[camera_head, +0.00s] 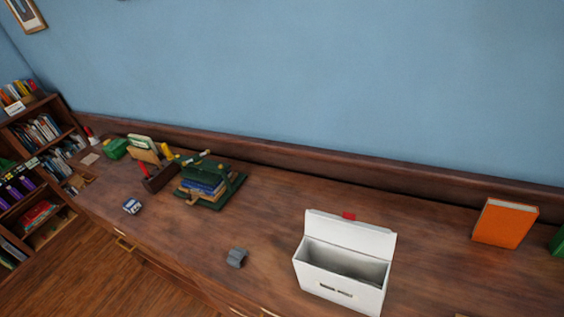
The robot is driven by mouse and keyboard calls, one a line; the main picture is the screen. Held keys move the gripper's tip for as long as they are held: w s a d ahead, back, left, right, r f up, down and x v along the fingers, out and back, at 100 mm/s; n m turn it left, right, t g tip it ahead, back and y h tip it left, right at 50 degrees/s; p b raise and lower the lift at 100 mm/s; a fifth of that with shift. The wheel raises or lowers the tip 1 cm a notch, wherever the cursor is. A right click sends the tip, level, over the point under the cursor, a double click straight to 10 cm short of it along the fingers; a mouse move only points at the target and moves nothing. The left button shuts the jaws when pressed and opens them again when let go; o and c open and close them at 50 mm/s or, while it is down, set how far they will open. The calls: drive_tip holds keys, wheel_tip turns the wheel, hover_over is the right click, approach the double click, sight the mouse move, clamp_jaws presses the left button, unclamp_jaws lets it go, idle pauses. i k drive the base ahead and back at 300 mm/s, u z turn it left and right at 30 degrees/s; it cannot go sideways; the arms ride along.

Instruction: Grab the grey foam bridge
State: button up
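The grey foam bridge (237,257) is a small block with a notch. It rests on the brown wooden counter (270,230), near the front edge and left of an open white box. Nothing covers it. My gripper does not show in this view.
The white box (340,283) stands open to the right of the bridge. A small blue-and-white item (132,207) and a green stand with books (213,187) are to the left. An orange book (504,224) stands at the right. The counter around the bridge is clear.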

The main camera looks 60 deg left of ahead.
sight(237, 255)
drive_tip(key=z, duration=0.55)
drive_tip(key=k, duration=1.45)
drive_tip(key=u, duration=1.95)
drive_tip(key=i, duration=1)
